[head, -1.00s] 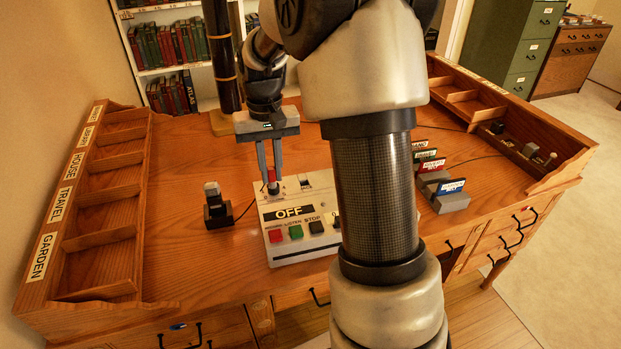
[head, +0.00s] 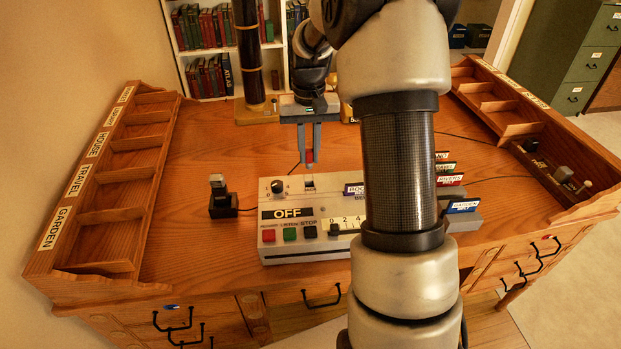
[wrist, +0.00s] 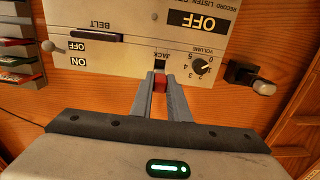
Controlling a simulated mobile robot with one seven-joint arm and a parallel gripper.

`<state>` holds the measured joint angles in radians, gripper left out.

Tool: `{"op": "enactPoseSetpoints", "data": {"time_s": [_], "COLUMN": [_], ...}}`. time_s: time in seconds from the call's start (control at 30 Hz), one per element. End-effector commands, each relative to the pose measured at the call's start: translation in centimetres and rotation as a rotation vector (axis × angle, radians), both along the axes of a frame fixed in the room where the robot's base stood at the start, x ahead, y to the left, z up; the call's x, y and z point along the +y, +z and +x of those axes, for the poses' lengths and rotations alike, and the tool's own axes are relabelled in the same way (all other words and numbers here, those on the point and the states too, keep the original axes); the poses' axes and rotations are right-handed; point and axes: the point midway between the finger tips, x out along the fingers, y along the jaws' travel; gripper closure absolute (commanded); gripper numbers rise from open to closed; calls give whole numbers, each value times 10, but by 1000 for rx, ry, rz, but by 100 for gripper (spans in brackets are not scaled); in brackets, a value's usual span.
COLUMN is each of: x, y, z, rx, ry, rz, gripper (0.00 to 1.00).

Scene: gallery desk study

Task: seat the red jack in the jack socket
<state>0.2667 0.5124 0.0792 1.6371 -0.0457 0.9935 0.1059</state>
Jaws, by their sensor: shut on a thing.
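The red jack (head: 309,157) is held upright between the fingertips of my gripper (head: 309,160). It also shows red between the fingers in the wrist view (wrist: 160,83). The jack socket (head: 309,178) is a small patch near the back edge of the white console's top, by the JACK label. In the head view the jack is just above and behind the socket. In the wrist view the jack lies close to the socket area (wrist: 160,68). I cannot tell whether its tip touches the socket; it does not look seated.
The white console (head: 270,250) has a volume knob (head: 277,187) left of the socket and buttons in front. A small black stand (head: 222,208) is to its left. Label cards (head: 450,180) stand to its right. The desk's left side is mostly clear.

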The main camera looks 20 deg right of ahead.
Motion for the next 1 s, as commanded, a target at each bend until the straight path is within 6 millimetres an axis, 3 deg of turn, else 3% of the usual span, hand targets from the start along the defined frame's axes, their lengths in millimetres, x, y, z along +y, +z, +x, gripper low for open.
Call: {"op": "enactPoseSetpoints", "data": {"time_s": [0.1, 0.27, 0.5, 0.9, 0.93, 1.0], "x": [0, 0, 0, 0, 0, 0], "y": [-21, -36, -73, -78, -77, -76], "z": [-1, 0, -1, 0, 0, 0], "rx": [3, 1, 3, 0, 0, 0], "ry": [1, 1, 0, 0, 0, 0], "rz": [1, 0, 1, 0, 0, 0], "gripper": [100, 100, 100, 100, 80, 68]}}
